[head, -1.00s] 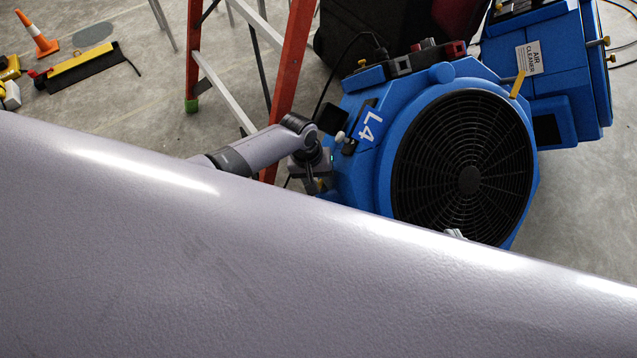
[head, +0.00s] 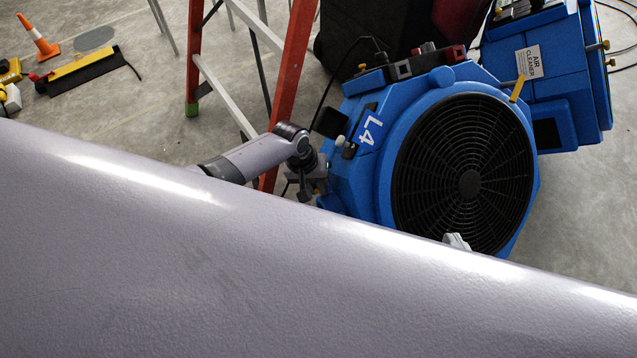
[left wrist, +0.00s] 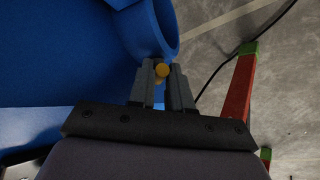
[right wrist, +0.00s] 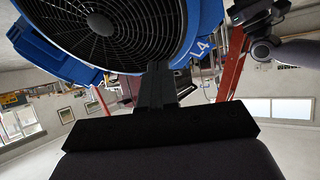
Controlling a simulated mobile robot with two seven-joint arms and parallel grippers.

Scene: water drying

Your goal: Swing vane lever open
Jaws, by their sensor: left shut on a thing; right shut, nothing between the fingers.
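The blue blower marked L4 (head: 368,130) stands on the floor with its round black grille (head: 470,172) facing me. In the left wrist view, the vane lever's yellow knob (left wrist: 162,70) sits between the fingertips of my left gripper (left wrist: 163,84), beside a round blue opening. That gripper is shut on the lever; the knob covers part of the grip. In the head view my left gripper is at the blower's left side, largely hidden. My right gripper (right wrist: 158,70) is shut and empty, below the grille; its grey tip (head: 456,241) shows at the grille's lower edge in the head view.
An orange ladder (head: 288,80) stands close behind my left arm. A second blue unit, the air cleaner (head: 560,75), stands at the back right. Bare floor lies between.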

